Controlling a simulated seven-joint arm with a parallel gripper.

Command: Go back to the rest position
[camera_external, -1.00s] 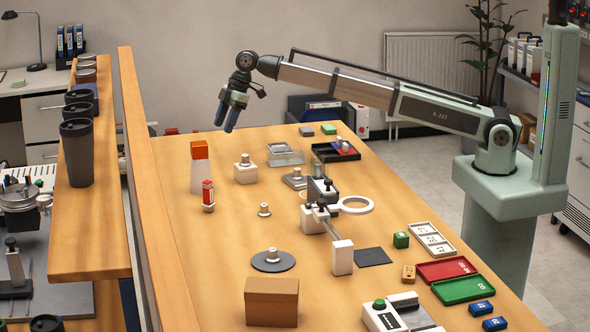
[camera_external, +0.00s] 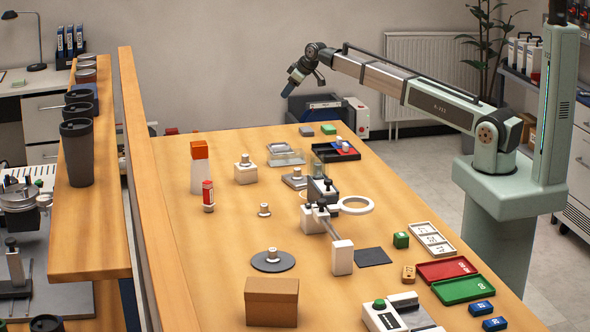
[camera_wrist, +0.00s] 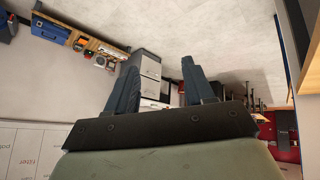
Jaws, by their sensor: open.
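My gripper (camera_external: 288,90) is at the end of my raised arm in the external view, above and beyond the far edge of the table. It hangs tilted down to the left, clear of every object. In the wrist view my gripper (camera_wrist: 158,92) shows two dark fingers standing apart with nothing between them, so it is open and empty. The wrist view looks out over floor, wall and cabinets, not onto the table.
The wooden table (camera_external: 215,265) holds a magnifier ring (camera_external: 356,205), a brown box (camera_external: 272,302), a red tray (camera_external: 447,270), a green tray (camera_external: 463,290) and several small parts. A tall wooden partition (camera_external: 150,190) runs along its left side. The air around my gripper is free.

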